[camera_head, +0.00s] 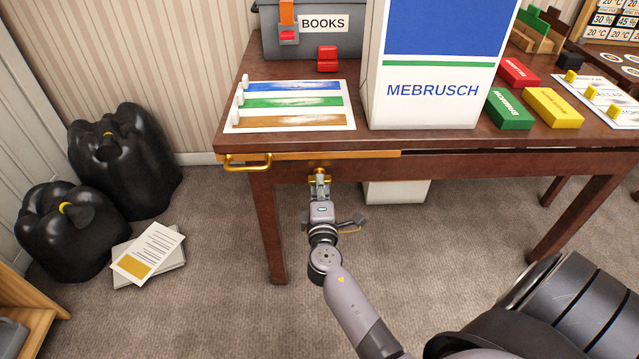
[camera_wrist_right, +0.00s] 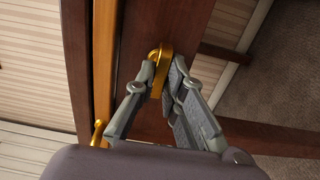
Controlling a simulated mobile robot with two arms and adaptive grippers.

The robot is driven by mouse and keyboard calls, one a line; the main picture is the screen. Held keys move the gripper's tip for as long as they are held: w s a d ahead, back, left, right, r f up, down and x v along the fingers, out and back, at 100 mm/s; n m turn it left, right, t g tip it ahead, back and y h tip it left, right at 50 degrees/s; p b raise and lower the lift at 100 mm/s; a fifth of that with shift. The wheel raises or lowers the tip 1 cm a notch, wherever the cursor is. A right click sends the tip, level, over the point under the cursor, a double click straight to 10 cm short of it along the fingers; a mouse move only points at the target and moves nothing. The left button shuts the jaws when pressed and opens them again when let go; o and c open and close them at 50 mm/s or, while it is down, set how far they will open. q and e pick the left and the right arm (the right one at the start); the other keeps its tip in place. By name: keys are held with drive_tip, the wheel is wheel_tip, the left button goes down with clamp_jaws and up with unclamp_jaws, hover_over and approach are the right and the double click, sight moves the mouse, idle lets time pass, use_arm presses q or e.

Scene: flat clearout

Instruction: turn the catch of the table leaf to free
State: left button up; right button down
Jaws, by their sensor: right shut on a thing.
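The brass catch (camera_head: 320,174) sits on the front apron of the brown wooden table (camera_head: 460,165), under the table's edge. In the right wrist view the catch (camera_wrist_right: 160,58) is a rounded brass piece against the dark wood. My right gripper (camera_head: 320,186) comes from below and is shut on the catch, a finger on each side; the gripper shows in the wrist view too (camera_wrist_right: 161,82). The fingers hide part of the catch. The light wooden leaf edge (camera_head: 330,155) with a brass handle (camera_head: 248,162) runs along the table's front left. My left gripper is not in view.
On the table stand a white and blue MEBRUSCH box (camera_head: 420,100), a board with coloured strips (camera_head: 290,122) and several coloured blocks. A grey BOOKS bin (camera_head: 350,42) is behind. Black bags (camera_head: 120,155) and papers (camera_head: 148,252) lie on the floor at left.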

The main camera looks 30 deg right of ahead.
idle(0.5)
use_arm(q)
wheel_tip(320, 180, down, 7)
drive_tip(key=p, duration=0.2)
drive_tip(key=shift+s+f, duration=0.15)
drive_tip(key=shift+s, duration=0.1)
use_arm(e)
drive_tip(key=n, duration=0.4)
drive_tip(key=shift+n, duration=0.4)
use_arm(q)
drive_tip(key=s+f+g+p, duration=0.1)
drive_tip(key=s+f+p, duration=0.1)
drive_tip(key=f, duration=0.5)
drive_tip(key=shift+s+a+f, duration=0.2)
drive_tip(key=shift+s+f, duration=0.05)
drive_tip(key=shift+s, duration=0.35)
use_arm(e)
drive_tip(key=shift+f+n, duration=0.1)
drive_tip(key=shift+n, duration=2.1)
